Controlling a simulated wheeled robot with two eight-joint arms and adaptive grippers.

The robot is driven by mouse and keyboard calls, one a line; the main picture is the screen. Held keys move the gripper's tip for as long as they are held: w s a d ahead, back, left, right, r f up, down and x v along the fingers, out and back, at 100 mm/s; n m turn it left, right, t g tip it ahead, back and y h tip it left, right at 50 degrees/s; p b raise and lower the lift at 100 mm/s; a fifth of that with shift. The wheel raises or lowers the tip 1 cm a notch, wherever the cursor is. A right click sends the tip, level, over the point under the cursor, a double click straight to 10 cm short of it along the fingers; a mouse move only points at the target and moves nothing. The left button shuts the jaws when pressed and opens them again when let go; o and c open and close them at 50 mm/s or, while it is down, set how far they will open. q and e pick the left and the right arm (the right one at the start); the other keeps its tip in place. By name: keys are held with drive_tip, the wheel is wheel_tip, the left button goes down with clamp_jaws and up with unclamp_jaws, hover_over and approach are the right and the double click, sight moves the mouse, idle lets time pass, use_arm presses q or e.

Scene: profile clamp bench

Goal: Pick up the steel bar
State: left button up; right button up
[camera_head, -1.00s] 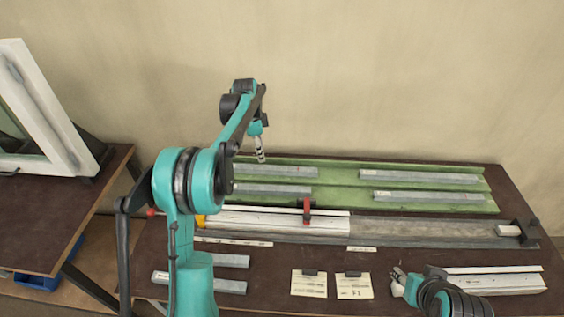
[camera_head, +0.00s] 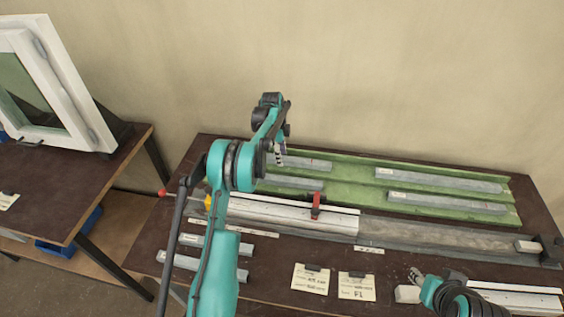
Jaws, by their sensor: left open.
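Several grey steel bars lie in a green tray at the back of the bench: an upper left bar (camera_head: 308,163), a lower left bar (camera_head: 294,182), an upper right bar (camera_head: 437,180) and a lower right bar (camera_head: 447,202). Which one the task means I cannot tell. My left gripper (camera_head: 281,154) is open and points down over the tray's left end, by the upper left bar. My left arm hides the left ends of the left bars. My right gripper (camera_head: 414,276) is low at the front right, clear of the tray; its jaws are too small to read.
The green tray (camera_head: 350,178) has raised edges. In front lies a long profile rail (camera_head: 440,232) with a red-handled clamp (camera_head: 316,206). Two more bars (camera_head: 205,264) lie front left. Paper cards (camera_head: 311,279) sit at the front. A white window frame (camera_head: 62,85) stands left.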

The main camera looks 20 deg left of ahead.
use_arm(q)
drive_tip(key=shift+f, duration=0.4)
drive_tip(key=shift+r, duration=0.1)
clamp_jaws()
drive_tip(key=shift+r, duration=0.15)
wheel_tip(320, 180, up, 4)
drive_tip(key=shift+r+p, duration=0.1)
drive_tip(key=shift+p, duration=0.55)
drive_tip(key=s+d+r, duration=0.2)
drive_tip(key=d+r, duration=0.1)
drive_tip(key=d, duration=0.2)
drive_tip(key=s+d+r+p, duration=0.1)
drive_tip(key=s+d+r, duration=0.1)
drive_tip(key=d, duration=0.4)
drive_tip(key=shift+r+p, duration=0.3)
drive_tip(key=shift+r, duration=0.45)
